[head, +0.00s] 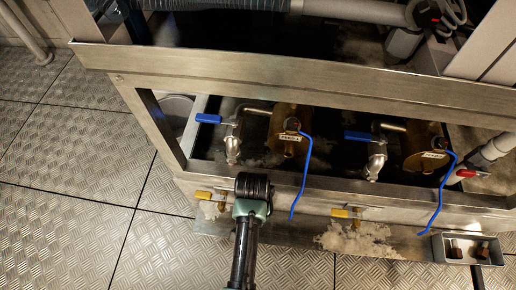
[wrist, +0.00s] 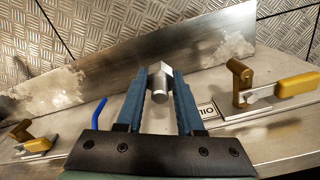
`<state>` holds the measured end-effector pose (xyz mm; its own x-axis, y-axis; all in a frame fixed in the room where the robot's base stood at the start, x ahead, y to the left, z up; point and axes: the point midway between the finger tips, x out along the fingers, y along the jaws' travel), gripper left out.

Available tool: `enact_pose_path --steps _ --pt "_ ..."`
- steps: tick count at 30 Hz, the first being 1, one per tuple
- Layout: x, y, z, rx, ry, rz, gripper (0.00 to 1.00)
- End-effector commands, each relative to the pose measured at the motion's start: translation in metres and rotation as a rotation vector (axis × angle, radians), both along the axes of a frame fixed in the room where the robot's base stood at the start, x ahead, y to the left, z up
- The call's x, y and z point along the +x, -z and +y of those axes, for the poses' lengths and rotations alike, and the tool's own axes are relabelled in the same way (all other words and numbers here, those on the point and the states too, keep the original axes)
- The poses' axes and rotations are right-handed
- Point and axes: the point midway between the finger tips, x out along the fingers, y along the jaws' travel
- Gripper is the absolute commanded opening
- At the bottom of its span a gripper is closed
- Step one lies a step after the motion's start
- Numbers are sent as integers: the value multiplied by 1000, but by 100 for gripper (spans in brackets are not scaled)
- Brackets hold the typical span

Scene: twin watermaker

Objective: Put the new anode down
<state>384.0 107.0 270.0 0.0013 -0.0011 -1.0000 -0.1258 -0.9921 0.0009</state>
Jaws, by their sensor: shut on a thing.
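The new anode (wrist: 160,88), a short silver-grey piece with a cylindrical end and a blocky head, sits between the blue fingers of my gripper (wrist: 161,78) in the wrist view. The fingers are shut on it. In the head view my arm comes up from the bottom, with the dark wrist in front of the metal frame. The fingers and the anode are hidden there. In the wrist view the anode is above a bare metal ledge, and I cannot tell the gap.
A small grey tray (head: 440,248) at lower right holds brown fittings. Two labelled brass housings (head: 287,130) with blue-handled valves (head: 209,118) stand inside the frame (head: 300,75). Yellow-handled valves (head: 347,213) and hanging blue cables (head: 301,180) are along the front. Floor is clear at left.

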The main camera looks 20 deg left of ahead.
Motion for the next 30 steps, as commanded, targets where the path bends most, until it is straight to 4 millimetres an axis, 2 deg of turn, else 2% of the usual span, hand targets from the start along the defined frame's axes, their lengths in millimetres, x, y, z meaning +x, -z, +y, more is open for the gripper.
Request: enact_pose_path --steps 5,12,18,25,30 --pt "0 18 5 0 -16 2 0" --pt "0 60 4 0 -15 1 0" --pt "1 73 4 1 -14 0 0" --pt "1 102 4 1 -14 1 0" --pt "1 101 4 1 -14 0 0"
